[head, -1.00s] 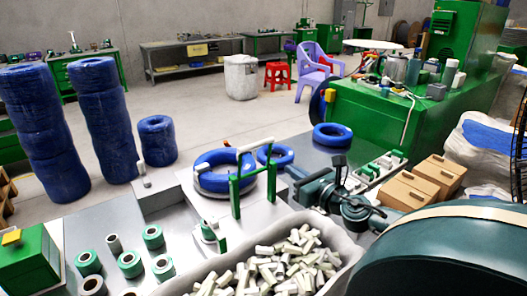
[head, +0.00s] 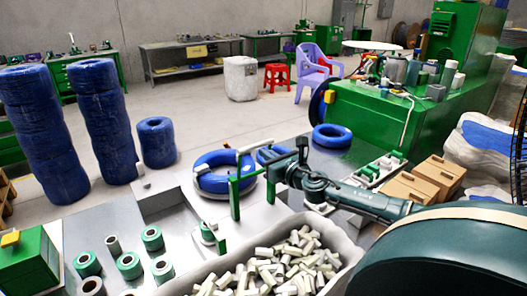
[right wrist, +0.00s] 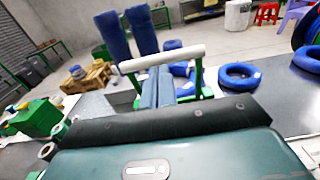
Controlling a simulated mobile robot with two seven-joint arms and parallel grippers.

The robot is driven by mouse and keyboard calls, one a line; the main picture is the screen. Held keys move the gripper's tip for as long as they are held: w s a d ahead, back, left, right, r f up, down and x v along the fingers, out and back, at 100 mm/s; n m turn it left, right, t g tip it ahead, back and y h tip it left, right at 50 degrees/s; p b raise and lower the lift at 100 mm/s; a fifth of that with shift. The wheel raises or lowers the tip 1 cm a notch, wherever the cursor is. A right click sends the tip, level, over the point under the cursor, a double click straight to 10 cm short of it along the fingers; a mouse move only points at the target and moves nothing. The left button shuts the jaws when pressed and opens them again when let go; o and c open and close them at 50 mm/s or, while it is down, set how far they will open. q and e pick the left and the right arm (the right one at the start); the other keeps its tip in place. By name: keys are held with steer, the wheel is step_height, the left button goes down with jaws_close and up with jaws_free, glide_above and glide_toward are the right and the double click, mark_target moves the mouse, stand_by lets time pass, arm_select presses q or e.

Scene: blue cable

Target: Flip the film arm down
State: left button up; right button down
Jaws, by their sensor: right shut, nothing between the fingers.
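The film arm is a green upright frame (head: 235,191) with a white roller across its top (head: 247,148). It stands upright in front of a blue cable coil (head: 220,172) on the grey work surface. My right gripper (head: 274,168) is just right of the frame in the head view, its fingers shut and empty. In the right wrist view the shut fingers (right wrist: 157,82) point at the space between the green posts, just below the white roller (right wrist: 162,58). I cannot tell whether they touch it. My left gripper is not in view.
A bin of pale pieces (head: 285,250) is in front of the frame. Green and grey tape rolls (head: 128,264) lie at left. Cardboard boxes (head: 425,180) and a green machine (head: 400,112) are at right. Another blue coil (head: 332,135) lies behind my right arm.

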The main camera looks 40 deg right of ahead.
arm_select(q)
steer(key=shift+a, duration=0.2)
arm_select(e)
steer(key=shift+w+d, duration=0.15)
steer(key=shift+w, duration=0.85)
steer(key=shift+w, duration=0.1)
